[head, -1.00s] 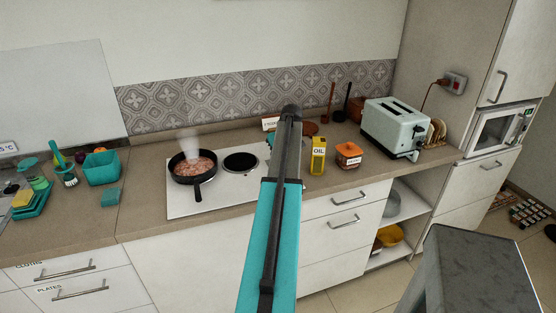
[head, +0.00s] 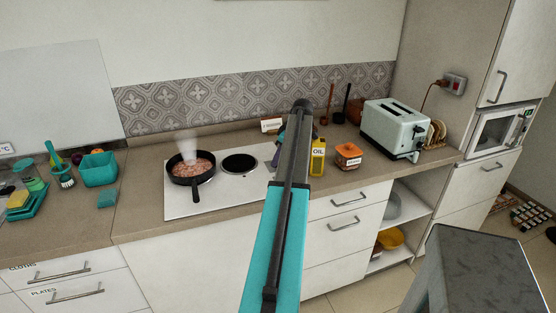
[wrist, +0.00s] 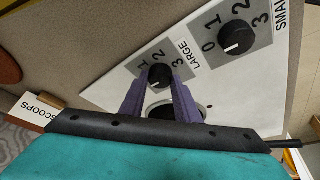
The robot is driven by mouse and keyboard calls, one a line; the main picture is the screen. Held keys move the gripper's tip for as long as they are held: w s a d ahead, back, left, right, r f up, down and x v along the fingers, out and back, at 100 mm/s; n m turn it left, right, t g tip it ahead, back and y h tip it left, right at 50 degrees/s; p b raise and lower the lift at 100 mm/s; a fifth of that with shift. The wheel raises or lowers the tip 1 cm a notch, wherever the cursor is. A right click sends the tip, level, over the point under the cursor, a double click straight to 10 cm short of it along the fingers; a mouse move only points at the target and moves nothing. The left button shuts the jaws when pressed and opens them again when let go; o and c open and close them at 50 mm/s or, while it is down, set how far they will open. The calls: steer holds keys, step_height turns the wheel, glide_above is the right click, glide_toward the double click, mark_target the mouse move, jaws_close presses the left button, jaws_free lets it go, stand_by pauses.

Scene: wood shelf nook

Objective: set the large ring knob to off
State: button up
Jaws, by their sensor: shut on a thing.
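The large ring knob (wrist: 159,73) is a round black knob on the white cooktop panel, beside the LARGE label (wrist: 187,55). Digits 1, 2 and 3 show around it; its 0 is hidden and its pointer setting cannot be made out. My gripper (wrist: 159,82) has its two purple fingers on either side of this knob and is shut on it.
The small ring knob (wrist: 236,37) stands close by. A steaming pan (head: 191,169) sits on the cooktop (head: 225,197); the other visible ring (head: 240,163) is bare.

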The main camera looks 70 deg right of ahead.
steer(key=shift+s+f, duration=0.1)
steer(key=shift+s, duration=0.1)
steer(key=o, duration=1)
steer(key=shift+o, duration=0.2)
steer(key=shift+w, duration=0.1)
steer(key=shift+r, duration=0.2)
steer(key=b+v, duration=0.2)
steer(key=v, duration=1.1)
steer(key=shift+r+b, duration=0.25)
steer(key=shift+b, duration=0.05)
